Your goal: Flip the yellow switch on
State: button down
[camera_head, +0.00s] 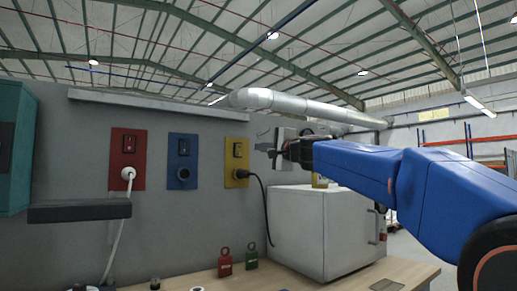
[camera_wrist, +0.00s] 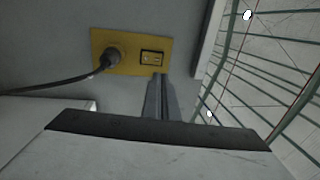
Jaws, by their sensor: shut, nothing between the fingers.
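The yellow plate (camera_head: 237,163) is on the grey wall, right of a red plate and a blue plate. Its dark rocker switch (camera_head: 238,150) sits in the upper part, above a socket with a black plug (camera_head: 242,174). In the wrist view the plate (camera_wrist: 98,42) appears turned sideways, with the switch (camera_wrist: 152,57) right of the plug (camera_wrist: 113,56). My gripper (camera_head: 262,141) is shut and empty, to the right of the switch in the head view. In the wrist view my gripper's fingertips (camera_wrist: 160,76) point at the plate, just below the switch; contact cannot be told.
The red plate (camera_head: 127,150) has a white plug in it; the blue plate (camera_head: 183,150) has an empty socket. A white box (camera_head: 310,232) stands on the wooden bench below my arm. Red and green padlocks (camera_head: 225,264) stand near it. A dark shelf (camera_head: 80,211) juts out left.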

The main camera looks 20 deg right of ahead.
aim_at(240, 145)
jog(key=x, duration=1.1)
jog(key=shift+w+a, duration=0.2)
jog(key=shift+w, duration=0.25)
jog(key=shift+r, duration=0.1)
